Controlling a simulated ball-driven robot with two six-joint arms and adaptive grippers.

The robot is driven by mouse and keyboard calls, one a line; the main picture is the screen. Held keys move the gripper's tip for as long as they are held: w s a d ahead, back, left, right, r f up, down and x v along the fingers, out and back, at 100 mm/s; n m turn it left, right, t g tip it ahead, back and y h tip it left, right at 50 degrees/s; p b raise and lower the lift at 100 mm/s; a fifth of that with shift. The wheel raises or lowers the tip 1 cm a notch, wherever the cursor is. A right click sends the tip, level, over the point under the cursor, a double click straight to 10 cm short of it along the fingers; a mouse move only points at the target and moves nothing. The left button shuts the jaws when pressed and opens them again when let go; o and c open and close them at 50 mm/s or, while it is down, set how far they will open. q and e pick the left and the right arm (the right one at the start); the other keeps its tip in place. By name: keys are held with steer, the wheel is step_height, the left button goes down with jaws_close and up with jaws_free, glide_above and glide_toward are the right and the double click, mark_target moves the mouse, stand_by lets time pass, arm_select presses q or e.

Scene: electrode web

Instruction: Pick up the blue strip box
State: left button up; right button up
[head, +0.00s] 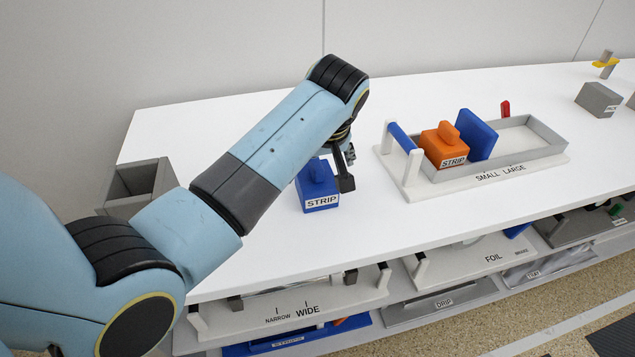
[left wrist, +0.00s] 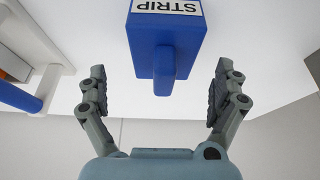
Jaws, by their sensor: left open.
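The blue strip box (head: 318,190) stands on the white table in the head view, with a "STRIP" label on its front and a blue handle on top. In the left wrist view the blue strip box (left wrist: 191,30) is at the top centre, its handle pointing down the picture. My left gripper (head: 345,170) is at the box, partly hidden by my arm in the head view. In the left wrist view my left gripper (left wrist: 161,92) is open, one finger on each side of the handle, with gaps and no contact visible. My right gripper is not in view.
A grey tray (head: 545,157) on a white base, labelled "SMALL LARGE", stands right of the box. It holds an orange strip box (head: 443,145) and a blue panel (head: 478,135). A grey open bin (head: 140,180) is at the left. Labelled trays fill the shelf below the table.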

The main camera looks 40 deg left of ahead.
arm_select(q)
steer(key=x, duration=0.4)
steer(key=shift+a+f, duration=0.3)
steer(key=shift+a, duration=0.05)
steer(key=shift+f, duration=0.2)
steer(key=shift+c, duration=1.7)
steer(key=c, duration=0.9)
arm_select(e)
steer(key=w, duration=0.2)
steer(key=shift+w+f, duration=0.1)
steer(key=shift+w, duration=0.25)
